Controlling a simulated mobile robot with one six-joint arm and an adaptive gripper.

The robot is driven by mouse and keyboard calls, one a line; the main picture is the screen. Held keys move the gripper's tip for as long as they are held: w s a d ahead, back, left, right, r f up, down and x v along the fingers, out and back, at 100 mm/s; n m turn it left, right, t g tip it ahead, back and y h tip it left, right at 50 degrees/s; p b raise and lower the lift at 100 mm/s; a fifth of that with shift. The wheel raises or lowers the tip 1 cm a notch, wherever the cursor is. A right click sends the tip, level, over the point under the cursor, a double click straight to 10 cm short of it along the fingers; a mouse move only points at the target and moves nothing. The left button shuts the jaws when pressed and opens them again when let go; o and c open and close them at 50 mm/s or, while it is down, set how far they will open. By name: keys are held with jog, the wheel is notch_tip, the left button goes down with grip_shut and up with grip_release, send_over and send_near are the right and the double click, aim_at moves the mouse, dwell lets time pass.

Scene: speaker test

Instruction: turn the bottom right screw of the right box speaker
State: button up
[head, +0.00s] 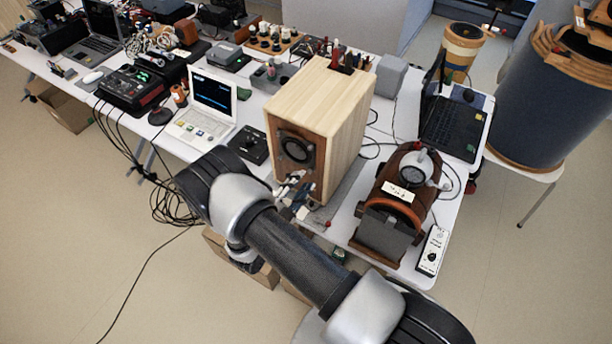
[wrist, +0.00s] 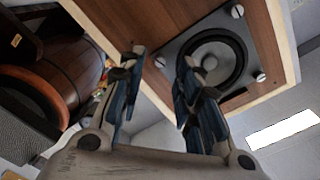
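A pale wooden box speaker (head: 345,115) stands on the white table, its brown front carrying a round black driver (head: 297,148). In the wrist view, the driver (wrist: 213,60) sits on a square grey plate at a slant. Silvery slotted screws show at its corners: one at the top (wrist: 237,11), one at the right (wrist: 260,77) and one at the left (wrist: 160,62). Another corner is hidden behind a finger. My gripper (wrist: 160,60) is open and empty; the left screw shows between its fingertips. In the head view, my gripper (head: 297,190) is before the speaker's lower front.
A brown round-bodied machine (head: 400,190) stands close to the right of the speaker; it also shows in the wrist view (wrist: 55,75). A white laptop (head: 210,105) and a small black box (head: 249,145) are to the left.

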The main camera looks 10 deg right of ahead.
aim_at(309, 172)
jog(key=shift+x, duration=1.85)
jog(key=shift+c, duration=0.5)
grip_shut()
